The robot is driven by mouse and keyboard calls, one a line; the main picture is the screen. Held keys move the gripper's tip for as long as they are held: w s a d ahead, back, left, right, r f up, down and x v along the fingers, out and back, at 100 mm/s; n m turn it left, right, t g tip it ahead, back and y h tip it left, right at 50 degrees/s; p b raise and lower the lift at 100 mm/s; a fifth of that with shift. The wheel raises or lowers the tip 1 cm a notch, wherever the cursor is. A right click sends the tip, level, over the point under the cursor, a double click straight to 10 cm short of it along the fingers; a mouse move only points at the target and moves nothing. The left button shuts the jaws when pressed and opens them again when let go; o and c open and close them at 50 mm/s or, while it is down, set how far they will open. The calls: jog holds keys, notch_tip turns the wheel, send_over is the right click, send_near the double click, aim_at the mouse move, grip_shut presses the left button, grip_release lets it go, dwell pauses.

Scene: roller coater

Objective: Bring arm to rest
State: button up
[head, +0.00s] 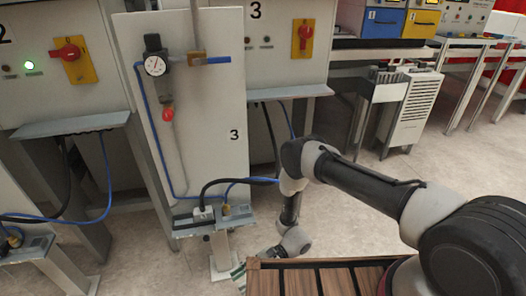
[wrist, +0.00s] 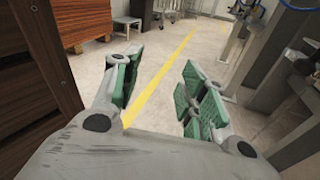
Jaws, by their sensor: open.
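My arm reaches from the lower right across the head view, bends at the elbow and drops down beyond the wooden slatted top (head: 335,279). My gripper (head: 243,276) shows only in small part at the lower left of that top, partly cut off by the frame edge. In the wrist view my gripper (wrist: 158,92) has its two green-padded fingers spread wide apart. Nothing is between them. Beyond the fingers lies floor with a yellow line (wrist: 165,75).
A panel marked 3 (head: 215,105) with a gauge (head: 155,66), blue tubing and a red knob (head: 168,114) stands close left of my arm. A low bracket (head: 190,222) carries cables. In the wrist view a dark slatted side (wrist: 35,95) is close at left and metal legs (wrist: 265,75) at right.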

jog(key=w+d+r+n+t+h, duration=0.1)
jog(key=w+d+r+n+h, duration=0.25)
jog(key=d+r, duration=0.7)
jog(key=w+d+r+n+t+h, duration=0.15)
jog(key=d+r+n+h, duration=0.3)
jog(key=d+r, duration=0.65)
jog(key=w+d+r+n+h, duration=0.35)
jog(key=d+r+n, duration=0.2)
jog(key=r, duration=0.95)
jog(key=s+d+r+t+h, duration=0.1)
jog(key=s+d+r+t, duration=0.4)
jog(key=d+r, duration=0.3)
jog(key=s+d+r+t+h, duration=0.1)
jog(key=s+d+r+t, duration=0.5)
jog(key=r, duration=0.8)
jog(key=shift+d+h, duration=0.35)
jog(key=shift+d, duration=0.75)
